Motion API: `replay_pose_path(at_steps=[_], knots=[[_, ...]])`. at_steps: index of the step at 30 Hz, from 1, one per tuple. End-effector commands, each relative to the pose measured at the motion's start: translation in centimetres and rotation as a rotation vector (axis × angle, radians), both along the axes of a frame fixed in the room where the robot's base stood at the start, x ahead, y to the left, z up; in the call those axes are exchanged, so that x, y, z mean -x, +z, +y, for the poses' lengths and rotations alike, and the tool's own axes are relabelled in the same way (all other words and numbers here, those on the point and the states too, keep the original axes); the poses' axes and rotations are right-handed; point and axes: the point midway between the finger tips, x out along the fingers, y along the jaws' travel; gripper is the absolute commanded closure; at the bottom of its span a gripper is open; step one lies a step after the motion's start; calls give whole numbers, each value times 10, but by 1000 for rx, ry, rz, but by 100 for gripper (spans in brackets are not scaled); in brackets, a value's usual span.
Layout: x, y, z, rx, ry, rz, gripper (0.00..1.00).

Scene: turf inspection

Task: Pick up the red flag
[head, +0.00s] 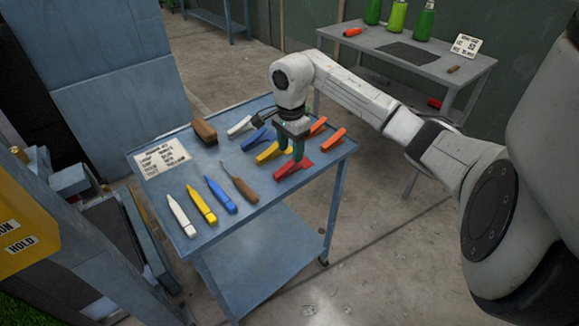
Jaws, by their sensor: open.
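The red flag (289,169) lies on the top of the blue cart (268,205), near its right edge. It is a slim, wedge-like red piece lying at a slant. My gripper (291,154) points down just above it, with dark fingers that are open and empty. The fingers cover part of the red flag's far side, and I cannot tell whether they touch it.
Yellow (268,153), orange (318,125), blue and white pieces lie close around the gripper. White, yellow and blue markers (220,195) and a brown tool (239,183) lie nearer. A card (162,157) and brown block (204,131) are left. A grey table (425,68) stands behind.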

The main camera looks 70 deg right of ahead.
Motion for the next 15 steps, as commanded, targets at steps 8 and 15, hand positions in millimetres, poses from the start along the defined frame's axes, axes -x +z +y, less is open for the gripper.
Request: replay_pose_path(at_steps=[8, 15], knots=[[-2, -24, -1, -5, -2, -1, 47], [-3, -52, -3, -2, -2, -2, 47]])
